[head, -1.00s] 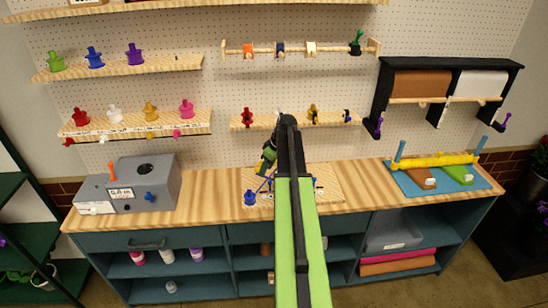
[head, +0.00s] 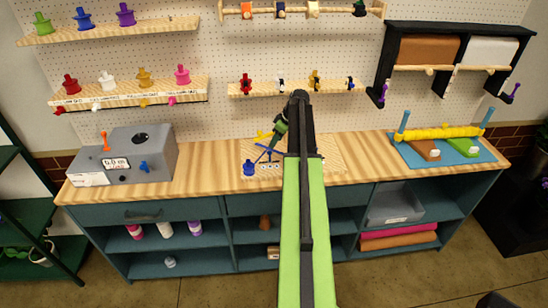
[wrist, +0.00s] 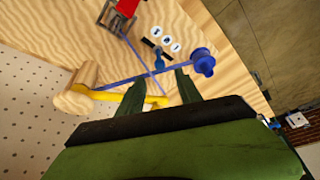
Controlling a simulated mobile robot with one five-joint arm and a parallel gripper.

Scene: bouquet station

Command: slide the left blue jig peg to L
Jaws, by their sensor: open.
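A pale wooden jig board (head: 325,160) lies on the bench, with thin crossed blue bars (head: 268,154) on it. A blue knob (head: 249,168) stands at its front left; a blue spool-shaped knob (wrist: 203,62) shows right of the fingers in the wrist view. A small blue peg (wrist: 158,62) stands by a dark slot and white round marks, just beyond the fingertips. I cannot tell which peg is the left one. My gripper (wrist: 161,79) is open, its dark green fingers apart with nothing clearly held. In the head view my gripper (head: 276,134) is low over the board, partly behind my arm.
A yellow piece (wrist: 130,97) and a wooden knob (wrist: 75,103) lie close left of the fingers. A red part (wrist: 125,8) is beyond. A grey box (head: 125,160) stands left on the bench; a blue mat (head: 480,154) with a yellow roll lies right.

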